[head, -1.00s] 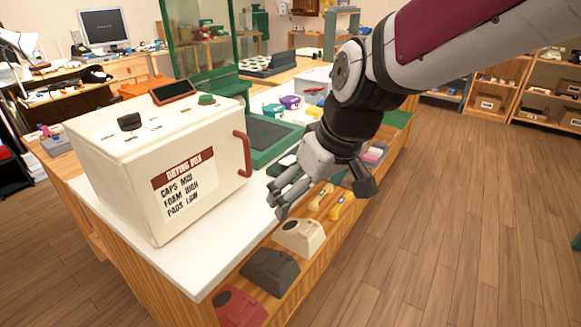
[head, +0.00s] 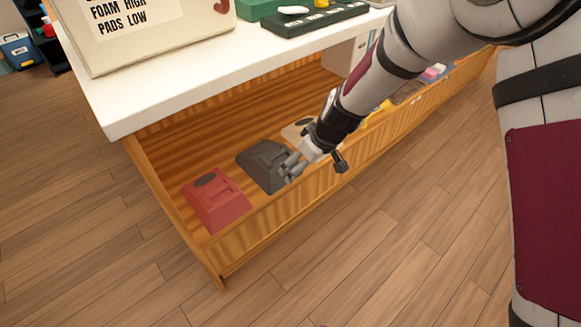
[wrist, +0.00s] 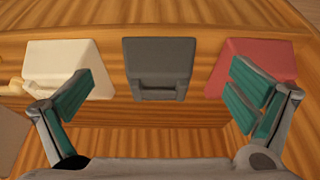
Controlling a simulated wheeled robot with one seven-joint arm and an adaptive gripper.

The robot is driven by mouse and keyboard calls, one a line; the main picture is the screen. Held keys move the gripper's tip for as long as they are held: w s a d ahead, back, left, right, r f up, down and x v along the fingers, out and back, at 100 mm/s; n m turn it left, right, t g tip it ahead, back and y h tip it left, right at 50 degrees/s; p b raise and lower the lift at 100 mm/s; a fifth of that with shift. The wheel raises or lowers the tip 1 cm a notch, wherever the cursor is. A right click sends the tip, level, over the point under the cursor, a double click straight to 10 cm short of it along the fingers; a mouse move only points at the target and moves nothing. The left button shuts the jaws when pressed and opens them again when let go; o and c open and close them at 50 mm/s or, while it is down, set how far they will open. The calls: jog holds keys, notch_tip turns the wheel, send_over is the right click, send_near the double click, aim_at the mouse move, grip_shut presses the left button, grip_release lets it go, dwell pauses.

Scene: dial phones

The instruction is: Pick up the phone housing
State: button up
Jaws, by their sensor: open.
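Three phone housings sit in a row on the wooden shelf under the white counter: a red one (head: 216,200), a dark grey one (head: 264,164) and a cream one (head: 298,129), which is partly hidden behind my arm. My gripper (head: 292,166) is at the right side of the grey housing in the head view. In the wrist view my gripper (wrist: 160,102) is open, with the grey housing (wrist: 158,68) centred ahead between its spread fingers. The cream housing (wrist: 62,68) lies beyond the left finger and the red housing (wrist: 252,66) beyond the right one. Nothing is held.
The white counter top (head: 200,65) overhangs the shelf from above. A wooden front lip (head: 262,228) runs along the shelf edge. A cream box (head: 150,32) stands on the counter. The wooden floor (head: 400,260) in front is clear.

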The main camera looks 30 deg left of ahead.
jog(key=b, duration=0.2)
send_near(271, 153)
jog(key=shift+x, duration=0.8)
jog(key=b+x, duration=0.2)
jog(key=x, duration=0.3)
jog(key=shift+d, duration=0.1)
jog(key=c, duration=1.8)
jog(key=shift+c, duration=0.2)
